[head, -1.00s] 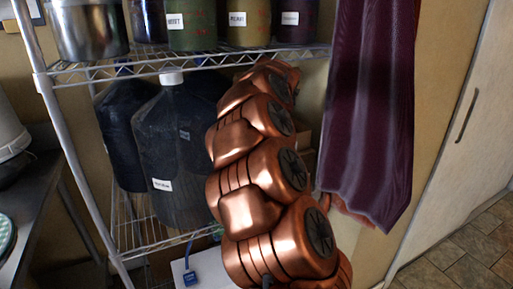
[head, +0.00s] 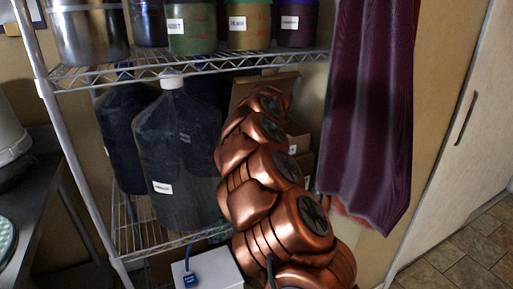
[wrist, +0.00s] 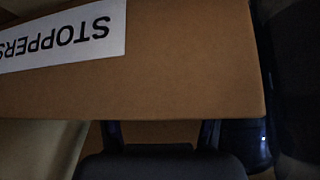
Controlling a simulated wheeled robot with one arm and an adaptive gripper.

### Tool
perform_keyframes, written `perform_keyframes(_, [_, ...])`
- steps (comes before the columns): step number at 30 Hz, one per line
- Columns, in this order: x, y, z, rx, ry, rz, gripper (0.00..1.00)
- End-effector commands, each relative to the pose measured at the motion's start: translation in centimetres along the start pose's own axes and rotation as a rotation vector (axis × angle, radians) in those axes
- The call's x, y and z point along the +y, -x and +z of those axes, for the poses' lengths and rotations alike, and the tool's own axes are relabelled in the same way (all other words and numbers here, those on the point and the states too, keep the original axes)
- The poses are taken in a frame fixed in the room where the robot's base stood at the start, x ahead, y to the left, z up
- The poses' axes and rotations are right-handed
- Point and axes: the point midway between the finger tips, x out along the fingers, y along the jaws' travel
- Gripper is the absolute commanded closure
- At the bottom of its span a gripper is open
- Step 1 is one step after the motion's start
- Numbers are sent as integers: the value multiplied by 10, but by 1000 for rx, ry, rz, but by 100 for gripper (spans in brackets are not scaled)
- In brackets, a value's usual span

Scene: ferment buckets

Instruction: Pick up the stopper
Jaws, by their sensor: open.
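No stopper shows in either view. A brown cardboard box (wrist: 180,75) with a white label reading STOPPERS, upside down in the picture, fills the upper part of the wrist view. My gripper (wrist: 160,132) is at the bottom of the wrist view, dark, with its two fingers apart and nothing seen between them. The fingertips are close to the box edge; I cannot tell whether they touch it. In the head view my copper arm hides the gripper, and a cardboard box (head: 243,92) shows partly behind the arm on the rack.
A wire rack (head: 190,62) holds labelled buckets (head: 190,27) and a steel pot (head: 88,32) above. Large dark jugs (head: 178,140) stand left of my arm. A purple cloth (head: 368,110) hangs at right. A white box (head: 212,268) is below.

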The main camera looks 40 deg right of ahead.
Motion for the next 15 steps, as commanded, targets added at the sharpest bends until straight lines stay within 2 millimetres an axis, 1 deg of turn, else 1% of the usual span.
perform_keyframes(1, [0,0,1,-2,1,-1,34])
perform_keyframes(2, [0,0,1,-2,1,-1,37])
perform_keyframes(12, [1,0,1,-3,0,1,72])
perform_keyframes(14, [1,0,1,-3,0,1,79])
perform_keyframes(15, [1,0,1,-2,0,1,80])
